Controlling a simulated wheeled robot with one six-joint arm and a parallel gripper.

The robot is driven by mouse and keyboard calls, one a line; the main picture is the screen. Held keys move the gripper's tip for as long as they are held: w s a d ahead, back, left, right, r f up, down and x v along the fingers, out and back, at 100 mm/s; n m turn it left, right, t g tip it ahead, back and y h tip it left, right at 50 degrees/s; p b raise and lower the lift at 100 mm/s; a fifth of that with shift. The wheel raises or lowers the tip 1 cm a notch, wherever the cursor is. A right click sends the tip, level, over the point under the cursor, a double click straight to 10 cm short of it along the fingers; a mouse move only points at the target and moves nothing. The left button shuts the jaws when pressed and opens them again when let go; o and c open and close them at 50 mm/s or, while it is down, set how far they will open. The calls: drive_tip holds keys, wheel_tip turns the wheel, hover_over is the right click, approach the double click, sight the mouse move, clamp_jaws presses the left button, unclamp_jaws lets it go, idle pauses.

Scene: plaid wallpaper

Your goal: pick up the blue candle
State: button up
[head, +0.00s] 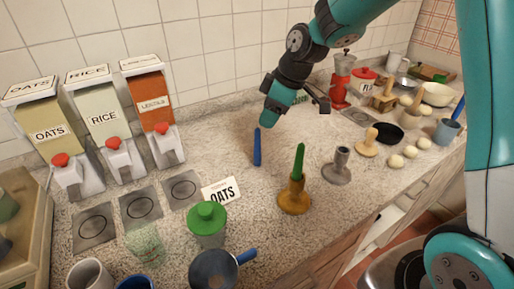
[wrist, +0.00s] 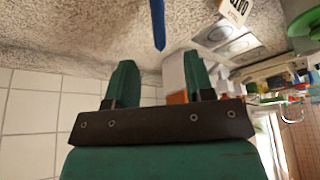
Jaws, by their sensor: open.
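The blue candle (head: 257,147) is slim and stands about upright on the speckled counter, left of a brass holder (head: 294,198) with a green candle (head: 299,162) in it. My gripper (head: 272,112) is just above and slightly right of the blue candle's top in the head view. In the wrist view my gripper (wrist: 158,78) shows two teal fingers spread apart with nothing between them. The blue candle (wrist: 158,22) shows there beyond the fingertips, at the top edge, partly cut off.
A grey metal candle holder (head: 338,167) stands empty to the right. An OATS card (head: 221,191) and a green-lidded jar (head: 208,222) are in front. Dispensers (head: 112,150) stand along the tiled wall at left. The counter around the blue candle is clear.

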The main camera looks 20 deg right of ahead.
sight(257, 147)
drive_tip(key=p+x, duration=0.2)
drive_tip(key=x, duration=0.7)
drive_tip(key=shift+w+a, duration=0.15)
clamp_jaws()
